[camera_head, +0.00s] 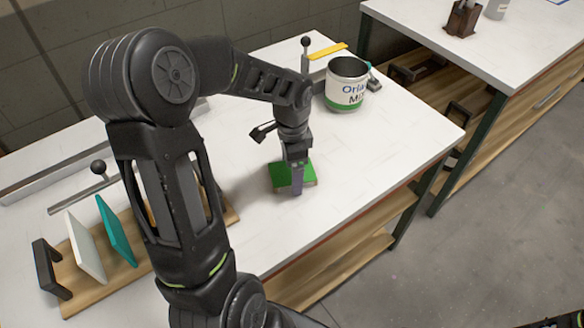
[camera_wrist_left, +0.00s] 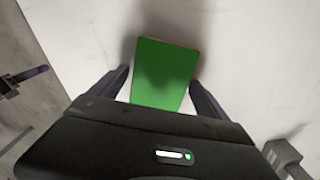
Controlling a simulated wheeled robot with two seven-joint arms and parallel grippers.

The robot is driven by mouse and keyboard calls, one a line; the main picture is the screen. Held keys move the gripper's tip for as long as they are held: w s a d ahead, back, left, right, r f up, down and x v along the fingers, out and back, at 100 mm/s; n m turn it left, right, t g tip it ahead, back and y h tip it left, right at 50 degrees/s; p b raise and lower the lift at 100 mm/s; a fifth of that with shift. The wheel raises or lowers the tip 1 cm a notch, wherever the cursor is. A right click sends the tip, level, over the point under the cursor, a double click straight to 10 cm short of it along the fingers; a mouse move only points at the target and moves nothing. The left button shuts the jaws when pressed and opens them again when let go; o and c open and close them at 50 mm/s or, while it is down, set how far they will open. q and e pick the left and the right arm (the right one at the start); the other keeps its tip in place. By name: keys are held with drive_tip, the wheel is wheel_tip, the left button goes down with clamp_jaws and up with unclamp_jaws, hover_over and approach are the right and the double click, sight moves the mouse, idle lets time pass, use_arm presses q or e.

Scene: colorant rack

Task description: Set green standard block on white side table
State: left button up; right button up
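The green block (camera_head: 279,176) lies on the white table (camera_head: 362,190) in the middle of the head view. In the left wrist view the green block (camera_wrist_left: 163,73) shows its broad face, with white surface around it. My left gripper (camera_head: 297,190) points down at the block and hides part of it. In the left wrist view its fingers (camera_wrist_left: 160,78) are spread, one on each side of the block; contact is not clear. A second white table (camera_head: 490,45) stands at the upper right, across a gap.
A wooden rack (camera_head: 85,290) with teal, white and black pieces stands at the lower left, partly behind my arm. A labelled can (camera_head: 346,85) and a yellow strip (camera_head: 328,51) are at the back. A brown holder (camera_head: 461,18) stands on the second table, whose front is clear.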

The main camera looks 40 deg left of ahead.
use_arm(q)
drive_tip(key=shift+o, duration=0.4)
drive_tip(key=shift+r, duration=0.1)
drive_tip(key=shift+r, duration=0.2)
wheel_tip(320, 180, up, 12)
drive_tip(key=shift+f, duration=0.1)
idle(0.8)
